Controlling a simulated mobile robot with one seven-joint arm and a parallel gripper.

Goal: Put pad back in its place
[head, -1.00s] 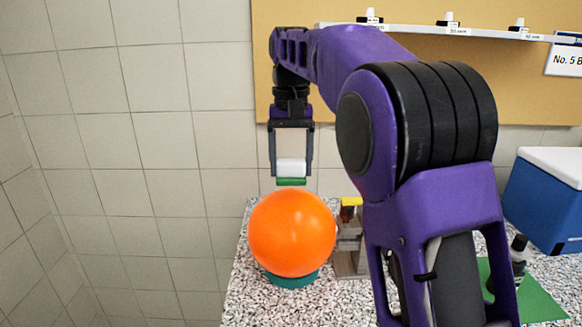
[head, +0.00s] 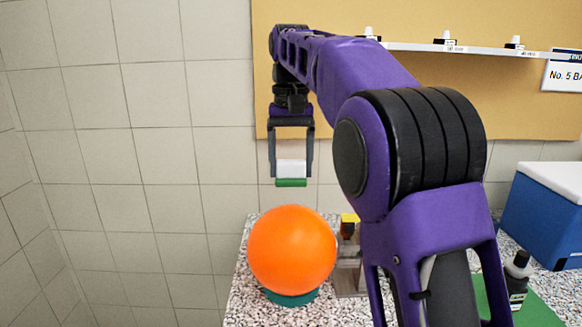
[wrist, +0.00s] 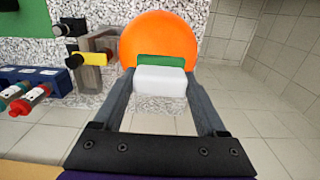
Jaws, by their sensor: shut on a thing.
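The pad (head: 291,168) is a white block with a green layer on its lower side. My gripper (head: 291,174) is shut on it, one finger on each side. The pad hangs in the air, above and apart from the orange ball in the head view. In the wrist view the pad (wrist: 160,79) sits level between the fingertips, its green layer on the far side, with the ball partly hidden behind it. I cannot tell which spot is the pad's place.
The large orange ball (head: 291,247) rests on a teal ring (head: 290,297) on the speckled worktop (head: 245,305). A grey stand with a yellow top (head: 349,220) is beside it. At right are a green mat (head: 540,303), a dark bottle (head: 517,280) and a blue cooler (head: 545,215). A shelf (head: 480,52) hangs behind.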

